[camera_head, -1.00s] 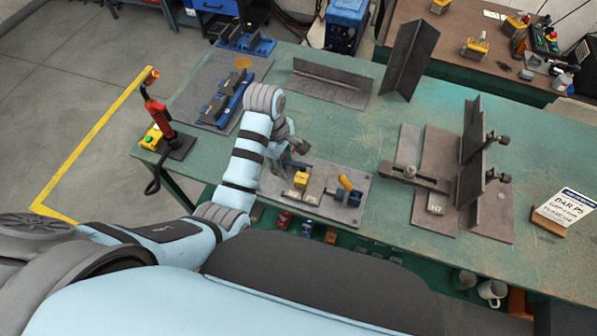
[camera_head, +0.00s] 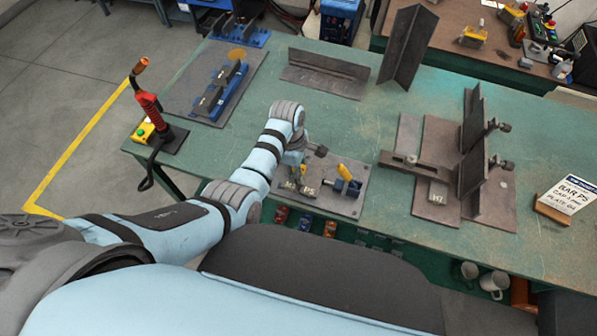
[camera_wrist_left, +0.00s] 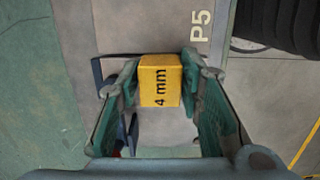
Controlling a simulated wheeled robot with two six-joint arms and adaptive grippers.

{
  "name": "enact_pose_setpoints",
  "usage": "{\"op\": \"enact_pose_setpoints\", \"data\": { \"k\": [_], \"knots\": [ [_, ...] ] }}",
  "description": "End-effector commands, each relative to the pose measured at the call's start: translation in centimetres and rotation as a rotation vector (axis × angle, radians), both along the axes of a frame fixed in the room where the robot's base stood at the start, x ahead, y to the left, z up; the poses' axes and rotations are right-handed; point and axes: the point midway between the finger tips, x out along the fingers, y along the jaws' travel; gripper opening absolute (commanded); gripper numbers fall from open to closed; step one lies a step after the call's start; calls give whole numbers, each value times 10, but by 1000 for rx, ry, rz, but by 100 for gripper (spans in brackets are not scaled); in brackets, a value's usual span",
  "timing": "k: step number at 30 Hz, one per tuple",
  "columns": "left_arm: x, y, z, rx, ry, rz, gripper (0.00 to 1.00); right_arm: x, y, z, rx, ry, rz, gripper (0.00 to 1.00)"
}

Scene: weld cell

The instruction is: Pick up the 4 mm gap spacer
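The 4 mm gap spacer (camera_wrist_left: 160,86) is a yellow block with "4 mm" in black on its face. In the left wrist view it sits between the two fingertips of my left gripper (camera_wrist_left: 160,72), with a finger against each side. In the head view my left gripper (camera_head: 298,167) is low over the near part of the grey fixture plate (camera_head: 342,206). The fingers and wrist mostly hide the spacer there. I cannot tell whether it is clear of the plate. My right gripper is in neither view.
The plate carries a P5 label (camera_wrist_left: 200,26). Further right is a fixture with upright dark plates (camera_head: 472,150). A red torch on a stand (camera_head: 150,107) is at the left.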

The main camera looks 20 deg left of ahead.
Motion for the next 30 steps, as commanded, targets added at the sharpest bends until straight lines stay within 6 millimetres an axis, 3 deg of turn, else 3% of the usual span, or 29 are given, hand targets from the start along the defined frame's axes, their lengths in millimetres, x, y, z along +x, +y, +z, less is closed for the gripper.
{"op": "enact_pose_setpoints", "data": {
  "k": [2,9,17,25,27,30],
  "knots": [
    [0,0,2,0,0,0,33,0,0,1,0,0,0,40],
    [0,0,2,0,-1,0,0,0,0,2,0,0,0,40],
    [1,0,11,0,-3,-1,0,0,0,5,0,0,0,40],
    [1,0,78,0,-5,0,0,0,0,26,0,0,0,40],
    [1,0,84,0,-4,-1,0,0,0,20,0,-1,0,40],
    [1,0,68,0,-1,-1,0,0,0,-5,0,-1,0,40]
  ]
}}
